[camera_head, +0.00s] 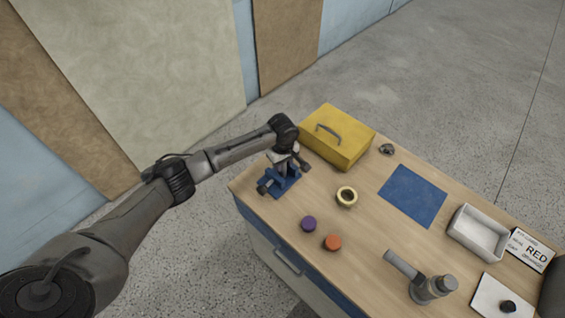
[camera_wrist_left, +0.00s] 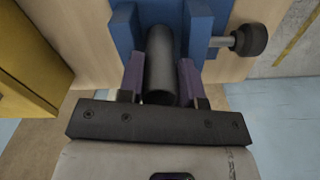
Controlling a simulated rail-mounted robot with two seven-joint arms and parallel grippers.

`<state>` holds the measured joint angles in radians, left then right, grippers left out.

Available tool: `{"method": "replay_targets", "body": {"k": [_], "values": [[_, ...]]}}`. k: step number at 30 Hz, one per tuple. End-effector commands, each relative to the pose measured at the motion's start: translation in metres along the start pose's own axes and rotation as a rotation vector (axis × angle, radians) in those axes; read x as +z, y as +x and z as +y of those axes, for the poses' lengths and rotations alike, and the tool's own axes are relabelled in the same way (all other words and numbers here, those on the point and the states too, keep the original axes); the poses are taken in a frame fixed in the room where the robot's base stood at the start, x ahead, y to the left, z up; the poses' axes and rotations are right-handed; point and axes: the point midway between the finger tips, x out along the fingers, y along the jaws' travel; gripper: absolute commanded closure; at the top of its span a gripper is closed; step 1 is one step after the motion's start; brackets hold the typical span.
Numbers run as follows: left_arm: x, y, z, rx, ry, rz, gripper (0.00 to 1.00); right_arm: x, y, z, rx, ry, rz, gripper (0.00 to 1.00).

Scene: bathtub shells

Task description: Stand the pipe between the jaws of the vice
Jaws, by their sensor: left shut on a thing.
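The blue vice (camera_head: 279,181) stands at the far left corner of the table. Its blue jaw (camera_wrist_left: 199,30) and handle knob (camera_wrist_left: 249,39) show in the left wrist view. My left gripper (camera_head: 287,162) is above the vice, pointing down. In the left wrist view its purple fingers are shut on the dark grey pipe (camera_wrist_left: 160,68), one on each side. The pipe appears lined up between the two blue jaws. Its far end is hidden, so I cannot tell whether it rests on the vice. My right gripper is not in view.
A yellow toolbox (camera_head: 341,137) stands close beside the vice. A tape roll (camera_head: 346,204), a purple disc (camera_head: 308,223) and an orange disc (camera_head: 332,242) lie nearby. A blue mat (camera_head: 412,195), a white tray (camera_head: 478,235) and a grey tubular device (camera_head: 431,290) are farther right.

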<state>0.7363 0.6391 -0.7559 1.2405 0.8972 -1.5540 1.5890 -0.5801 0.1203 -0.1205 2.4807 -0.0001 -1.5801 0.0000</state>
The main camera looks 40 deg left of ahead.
Motion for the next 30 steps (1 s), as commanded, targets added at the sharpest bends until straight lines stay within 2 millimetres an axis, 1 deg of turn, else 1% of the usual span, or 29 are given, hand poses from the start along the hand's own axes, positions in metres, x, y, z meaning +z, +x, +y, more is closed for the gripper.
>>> {"method": "replay_targets", "body": {"k": [4, 5, 12, 19, 22, 26, 30], "values": [[0.0, 0.002, 0.0, -0.001, -0.001, 0.0, 0.91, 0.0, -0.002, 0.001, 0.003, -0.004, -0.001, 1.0], [0.0, 0.003, 0.0, -0.001, -0.001, 0.0, 0.66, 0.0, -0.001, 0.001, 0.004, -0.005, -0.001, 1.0], [0.0, 0.003, 0.0, 0.0, 0.0, 0.0, 0.43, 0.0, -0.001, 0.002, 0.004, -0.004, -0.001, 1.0], [0.0, 0.002, 0.0, 0.0, 0.0, 0.0, 0.42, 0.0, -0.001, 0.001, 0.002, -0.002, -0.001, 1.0], [0.0, -0.002, 0.0, 0.001, 0.001, 0.0, 0.42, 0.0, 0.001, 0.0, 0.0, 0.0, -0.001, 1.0], [0.0, -0.019, 0.001, 0.002, 0.002, 0.0, 0.42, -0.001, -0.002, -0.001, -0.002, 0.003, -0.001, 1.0], [0.0, -0.045, 0.001, 0.003, 0.001, 0.0, 0.42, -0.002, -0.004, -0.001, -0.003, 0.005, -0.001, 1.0]]}}
